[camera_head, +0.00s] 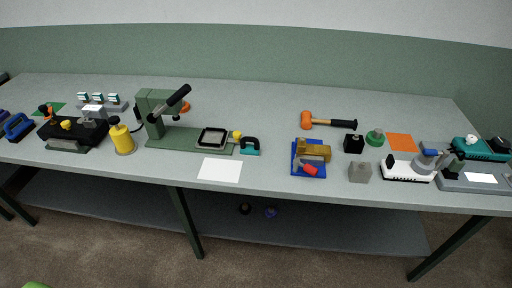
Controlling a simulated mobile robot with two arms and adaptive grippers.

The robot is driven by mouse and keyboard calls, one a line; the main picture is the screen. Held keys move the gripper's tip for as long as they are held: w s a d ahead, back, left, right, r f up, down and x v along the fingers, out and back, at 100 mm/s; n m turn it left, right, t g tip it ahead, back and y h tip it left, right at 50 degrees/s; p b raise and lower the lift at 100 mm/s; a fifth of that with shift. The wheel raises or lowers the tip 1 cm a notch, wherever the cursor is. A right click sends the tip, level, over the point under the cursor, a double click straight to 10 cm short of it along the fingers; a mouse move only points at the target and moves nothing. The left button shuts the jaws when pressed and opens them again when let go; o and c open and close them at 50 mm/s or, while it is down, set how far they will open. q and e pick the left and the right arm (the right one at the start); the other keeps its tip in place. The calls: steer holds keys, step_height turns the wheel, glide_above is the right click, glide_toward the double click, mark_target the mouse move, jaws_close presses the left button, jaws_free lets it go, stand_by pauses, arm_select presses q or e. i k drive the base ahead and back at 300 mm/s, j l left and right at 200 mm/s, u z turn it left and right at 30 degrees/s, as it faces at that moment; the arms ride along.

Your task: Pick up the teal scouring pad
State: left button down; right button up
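A small teal pad-like block with a black arched handle (249,147) sits near the front edge of the table, just right of the green press base. It looks like the teal scouring pad, though it is small in the picture. It lies flat, with nothing on top of it. Neither of my grippers shows in the head view.
A green press (158,112) with a black lever and a black-rimmed tray (212,138) stand left of the pad. A white sheet (220,170) lies in front. A blue tray (309,170) with a brass-coloured block and an orange mallet (328,121) are to the right. The table between pad and blue tray is clear.

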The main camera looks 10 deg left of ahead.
mark_target(245, 149)
steer(key=i+l+u, duration=0.1)
steer(key=l, duration=0.2)
steer(key=i+l, duration=0.15)
steer(key=l, duration=0.15)
steer(key=i+l+u, duration=0.15)
steer(key=l, duration=0.2)
steer(key=l+u, duration=0.1)
steer(key=l, duration=0.2)
steer(key=i, duration=0.05)
